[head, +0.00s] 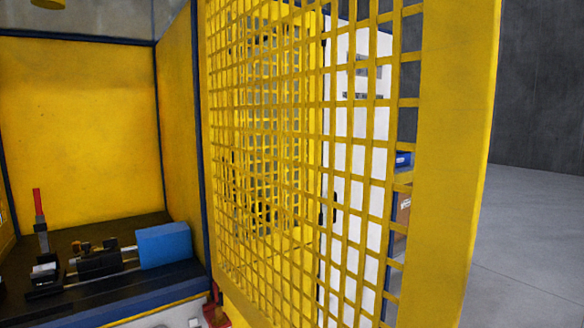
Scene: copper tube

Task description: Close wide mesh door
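A large yellow mesh door (446,150) fills the middle and right of the head view. It stands open, swung out toward me from the blue post (200,130) at the right of the yellow enclosure (80,110). Its wide solid yellow edge is nearest to me, and its mesh runs back toward the post. No handle on the door can be made out. My gripper is not in view.
Inside the enclosure, a dark bench (120,268) carries a blue block (163,245), a black fixture (98,262) and a red-tipped upright (39,215). A white cabinet (355,170) and shelving show through the mesh. Grey floor (530,240) is clear at right.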

